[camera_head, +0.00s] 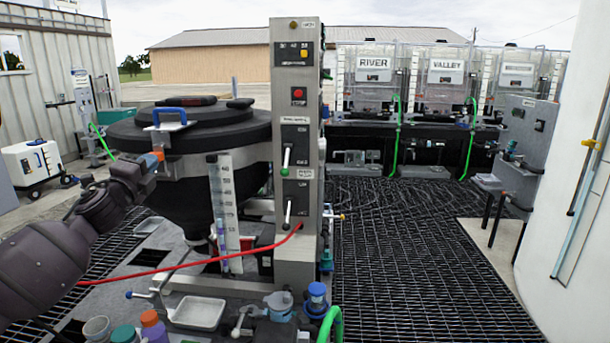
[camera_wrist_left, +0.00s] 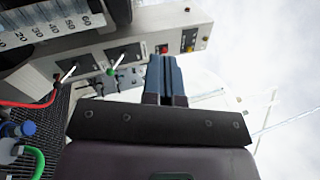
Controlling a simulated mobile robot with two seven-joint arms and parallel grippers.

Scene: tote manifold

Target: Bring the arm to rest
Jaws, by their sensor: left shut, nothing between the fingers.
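My left arm comes in from the left in the head view, and its gripper (camera_head: 150,161) is in front of the side of the black lidded tank (camera_head: 185,180). In the left wrist view the two blue-grey fingers of the left gripper (camera_wrist_left: 166,72) are together, with nothing between them. The fingertips are small in the head view, so I cannot tell whether they touch the tank. My right gripper is not in view.
A grey control column (camera_head: 297,150) with levers stands right of the tank; it also shows in the left wrist view (camera_wrist_left: 140,48). A red hose (camera_head: 190,264) crosses below the arm. Bottles (camera_head: 153,325) and a white tray (camera_head: 198,312) are at the front. Open grating (camera_head: 420,260) lies right.

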